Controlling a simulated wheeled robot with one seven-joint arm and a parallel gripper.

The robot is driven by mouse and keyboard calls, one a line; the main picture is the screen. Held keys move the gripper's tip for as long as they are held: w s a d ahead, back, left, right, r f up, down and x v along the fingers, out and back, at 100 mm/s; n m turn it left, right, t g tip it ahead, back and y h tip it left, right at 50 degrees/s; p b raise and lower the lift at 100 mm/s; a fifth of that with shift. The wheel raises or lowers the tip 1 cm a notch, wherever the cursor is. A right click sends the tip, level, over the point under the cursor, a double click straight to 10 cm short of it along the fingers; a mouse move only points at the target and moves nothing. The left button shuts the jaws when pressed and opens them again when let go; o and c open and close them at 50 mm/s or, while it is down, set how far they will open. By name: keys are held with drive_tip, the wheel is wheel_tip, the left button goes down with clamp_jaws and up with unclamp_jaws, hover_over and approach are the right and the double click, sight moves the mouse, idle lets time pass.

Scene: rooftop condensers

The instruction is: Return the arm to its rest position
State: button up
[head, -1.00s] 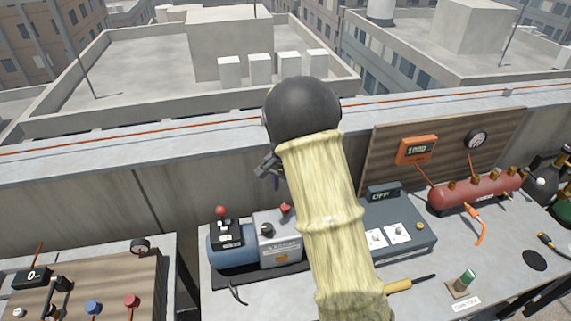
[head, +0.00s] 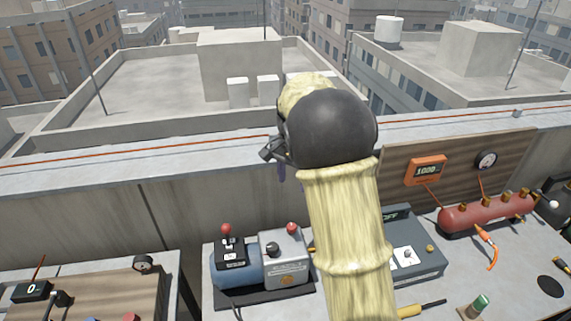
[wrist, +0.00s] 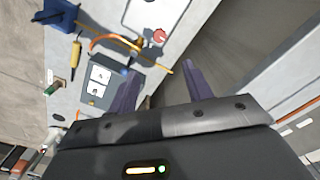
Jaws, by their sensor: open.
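My arm, in a pale yellow sleeve with a dark round joint, rises through the middle of the head view. My gripper shows in the wrist view (wrist: 165,85), with two purple fingers spread apart and nothing between them. In the head view the gripper is mostly hidden behind the dark joint; only a small grey part and a bit of purple show at its left. It is raised above the bench, near the parapet wall.
Below stand a blue and grey pump (head: 262,262), a grey box with white panels (head: 415,262) and a red manifold cylinder (head: 487,212). A wooden board with an orange display (head: 425,170) stands behind. A second bench with gauges (head: 100,295) is at left. Open air lies beyond the parapet (head: 150,160).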

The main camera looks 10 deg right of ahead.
drive_tip(key=s+f+n+t, duration=0.1)
drive_tip(key=s+f+n, duration=0.2)
drive_tip(key=s, duration=0.8)
drive_tip(key=s+f+n+t, duration=0.1)
drive_tip(key=s+f+n, duration=0.2)
drive_tip(key=s+n, duration=0.3)
drive_tip(key=s, duration=0.5)
drive_tip(key=shift+d+f+t, duration=0.15)
drive_tip(key=shift+f+t, duration=0.1)
drive_tip(key=shift+t, duration=0.05)
idle(0.8)
drive_tip(key=c, duration=0.3)
